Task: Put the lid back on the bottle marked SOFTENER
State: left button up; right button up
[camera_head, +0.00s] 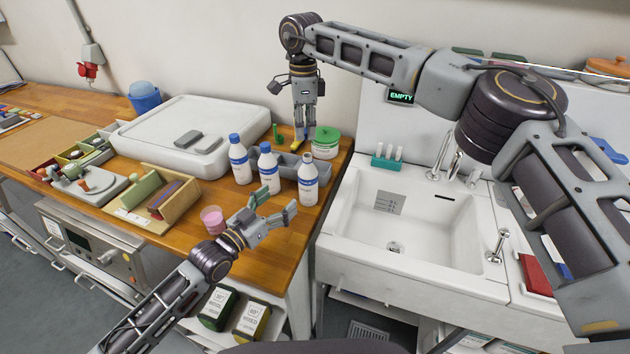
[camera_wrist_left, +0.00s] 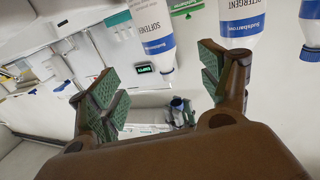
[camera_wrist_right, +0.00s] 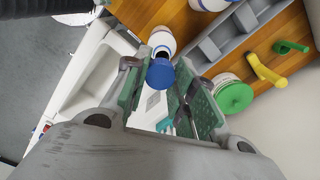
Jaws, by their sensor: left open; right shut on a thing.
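The SOFTENER bottle (camera_head: 308,183) stands upright and lidless, rightmost of three white bottles, near the counter's sink-side edge. Its label shows in the left wrist view (camera_wrist_left: 148,28), where the bottles look upside down. My right gripper (camera_head: 302,128) points down behind the bottles, shut on a blue lid (camera_wrist_right: 160,74). In the right wrist view a white bottle (camera_wrist_right: 162,42) shows just beyond the lid; in the head view the gripper is apart from the bottles. My left gripper (camera_head: 275,204) is open and empty in front of the bottles.
The DETERGENT bottle (camera_wrist_left: 240,12) and another bottle (camera_head: 238,160) stand left of the lidless one. A grey divided tray (camera_head: 287,162), a green-lidded tub (camera_head: 326,143) and a yellow hook (camera_wrist_right: 265,70) are behind. A pink cup (camera_head: 212,219) stands near the left gripper. The sink (camera_head: 400,225) is at right.

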aim_at(302, 179)
pick_arm(q)
jog(key=shift+w+d, duration=0.25)
jog(key=shift+w, duration=0.1)
pick_arm(e)
jog(key=shift+w+d, duration=0.3)
jog(key=shift+w, duration=0.1)
jog(key=shift+s+r, duration=0.1)
pick_arm(q)
jog(key=shift+w+d, duration=0.1)
jog(key=shift+x, duration=5.85)
jog(key=shift+c, duration=0.3)
jog(key=c, duration=1.5)
jog(key=shift+o, duration=0.2)
pick_arm(e)
jog(key=shift+f, duration=2.5)
